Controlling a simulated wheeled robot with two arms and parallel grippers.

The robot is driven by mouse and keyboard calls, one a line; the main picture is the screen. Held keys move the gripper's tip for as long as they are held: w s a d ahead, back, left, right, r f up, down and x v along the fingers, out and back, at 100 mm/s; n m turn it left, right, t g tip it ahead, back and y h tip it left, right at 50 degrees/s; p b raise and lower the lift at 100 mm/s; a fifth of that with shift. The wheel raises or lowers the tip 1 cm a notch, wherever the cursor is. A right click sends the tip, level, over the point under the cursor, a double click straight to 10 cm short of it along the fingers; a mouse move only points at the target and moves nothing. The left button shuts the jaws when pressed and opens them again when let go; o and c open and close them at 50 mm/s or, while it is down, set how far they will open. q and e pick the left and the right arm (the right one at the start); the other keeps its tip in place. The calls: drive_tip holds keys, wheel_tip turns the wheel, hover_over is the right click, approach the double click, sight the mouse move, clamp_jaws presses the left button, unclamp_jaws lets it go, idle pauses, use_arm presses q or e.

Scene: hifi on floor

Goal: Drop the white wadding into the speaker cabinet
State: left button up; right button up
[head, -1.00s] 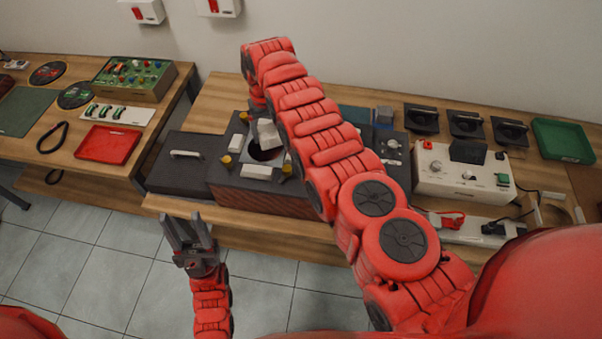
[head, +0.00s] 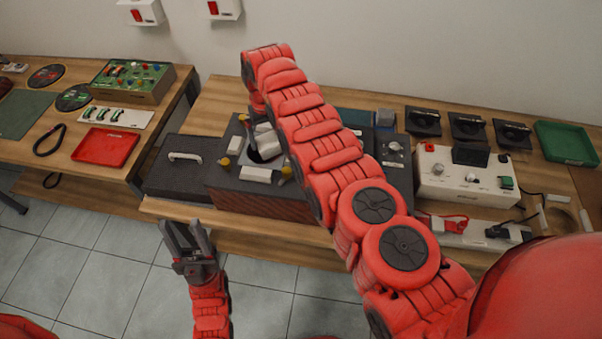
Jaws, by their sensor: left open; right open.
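The speaker cabinet (head: 262,204) is a dark box with a reddish front, lying on the bench with a round opening (head: 256,157) in its top. The white wadding (head: 268,144) is a pale piece at the opening, partly inside its outline; how deep it sits I cannot tell. My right gripper (head: 253,139) points down over the opening, open, with a dark finger beside the wadding; my red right arm hides part of it and the cabinet's right side. My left gripper (head: 180,228) is open and empty, in front of the bench above the floor.
White blocks (head: 257,174) and yellow-topped posts stand around the opening. A dark panel with a handle (head: 185,157) lies left of the cabinet. A white device with knobs (head: 462,180) stands right. A red tray (head: 105,147) is on the left table. The floor in front is clear.

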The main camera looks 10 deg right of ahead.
drive_tip(key=shift+r, duration=0.7)
wheel_tip(320, 180, up, 16)
drive_tip(key=p, duration=0.2)
drive_tip(key=shift+f+p, duration=0.2)
drive_tip(key=shift+p, duration=0.15)
